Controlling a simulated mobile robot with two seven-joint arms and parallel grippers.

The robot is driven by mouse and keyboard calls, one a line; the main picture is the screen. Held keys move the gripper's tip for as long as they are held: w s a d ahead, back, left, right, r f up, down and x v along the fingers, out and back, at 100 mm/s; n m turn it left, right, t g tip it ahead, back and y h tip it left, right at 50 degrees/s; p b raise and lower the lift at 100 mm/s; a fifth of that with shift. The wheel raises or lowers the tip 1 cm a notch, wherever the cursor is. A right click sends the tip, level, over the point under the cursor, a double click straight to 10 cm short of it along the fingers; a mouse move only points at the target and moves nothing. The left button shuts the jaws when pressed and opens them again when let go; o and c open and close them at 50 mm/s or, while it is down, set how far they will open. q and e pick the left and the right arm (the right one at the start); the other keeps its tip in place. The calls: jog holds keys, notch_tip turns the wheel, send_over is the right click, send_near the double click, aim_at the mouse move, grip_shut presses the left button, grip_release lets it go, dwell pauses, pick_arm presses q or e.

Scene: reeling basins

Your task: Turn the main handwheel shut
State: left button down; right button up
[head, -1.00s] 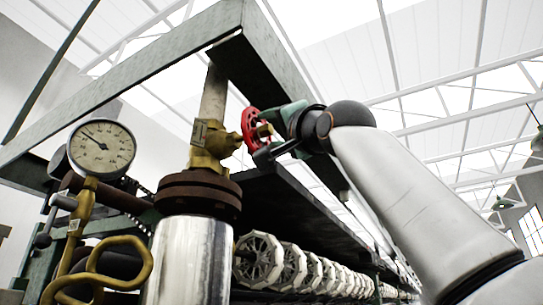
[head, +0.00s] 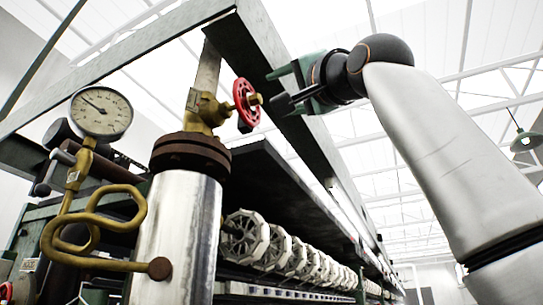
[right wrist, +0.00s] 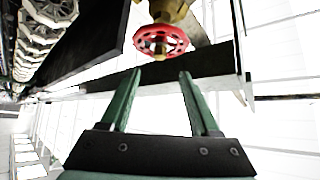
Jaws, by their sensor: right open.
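The main handwheel (head: 246,103) is red with a brass hub, on a brass valve (head: 205,112) on the upright pipe above the steel cylinder. My right gripper (head: 270,86) is to the right of the wheel, open and empty, its fingers pointing left toward it, with a gap between. In the right wrist view the two green fingers (right wrist: 158,74) are spread apart, and the red handwheel (right wrist: 161,42) shows beyond their tips, roughly centred between them. My left gripper is not in view.
A pressure gauge (head: 101,114) on a coiled brass tube (head: 93,225) stands left of the steel cylinder (head: 178,240). Green frame beams (head: 262,60) pass behind and above the valve. A row of white reels (head: 245,238) runs below a dark shelf.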

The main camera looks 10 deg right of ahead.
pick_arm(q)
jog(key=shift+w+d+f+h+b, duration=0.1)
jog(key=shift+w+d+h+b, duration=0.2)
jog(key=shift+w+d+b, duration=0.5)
pick_arm(e)
jog(key=v, duration=0.3)
